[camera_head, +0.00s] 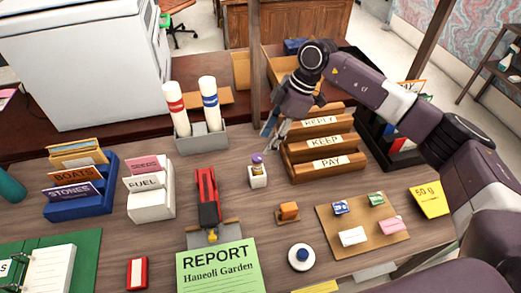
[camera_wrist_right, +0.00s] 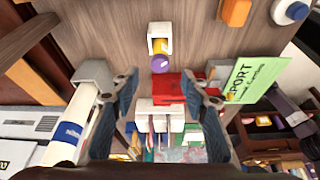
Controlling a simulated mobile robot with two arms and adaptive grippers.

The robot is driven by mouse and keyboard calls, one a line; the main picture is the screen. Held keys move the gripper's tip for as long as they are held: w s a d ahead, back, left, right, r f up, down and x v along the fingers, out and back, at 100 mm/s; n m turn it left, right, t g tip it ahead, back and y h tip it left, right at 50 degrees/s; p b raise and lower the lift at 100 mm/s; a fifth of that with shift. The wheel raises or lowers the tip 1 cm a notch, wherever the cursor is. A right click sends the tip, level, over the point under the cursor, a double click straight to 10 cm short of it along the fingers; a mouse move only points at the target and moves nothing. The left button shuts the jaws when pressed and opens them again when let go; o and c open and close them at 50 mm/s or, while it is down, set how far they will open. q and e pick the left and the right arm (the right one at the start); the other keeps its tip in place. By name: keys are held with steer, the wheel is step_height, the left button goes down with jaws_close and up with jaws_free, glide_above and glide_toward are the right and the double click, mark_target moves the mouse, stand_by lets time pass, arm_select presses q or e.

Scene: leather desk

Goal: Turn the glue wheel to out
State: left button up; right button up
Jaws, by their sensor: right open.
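A small glue stick with a yellow body and a purple end (camera_head: 257,158) stands in a white block holder (camera_head: 258,179) on the desk. In the right wrist view the purple end (camera_wrist_right: 160,64) points toward my gripper, and the white holder (camera_wrist_right: 152,32) is around the yellow part. I cannot make out any marking on the wheel. My right gripper (camera_head: 270,133) is open and empty, above and behind the glue stick, apart from it. Its two fingers also show in the right wrist view (camera_wrist_right: 160,82), with the purple end beyond the gap between them. My left gripper is out of view.
A wooden sorter (camera_head: 325,160) labelled REPLY, KEEP, PAY stands just right of the gripper. A grey holder with two white tubes (camera_head: 203,139) is to the left. A red stapler-like tool (camera_head: 207,195) and an orange block (camera_head: 289,211) are near the glue.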

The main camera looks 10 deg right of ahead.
mark_target(258, 157)
steer(key=p+x, duration=0.1)
steer(key=x, duration=0.5)
steer(key=shift+a+f, duration=0.15)
steer(key=shift+f, duration=0.05)
steer(key=shift+c, duration=0.2)
jaws_close()
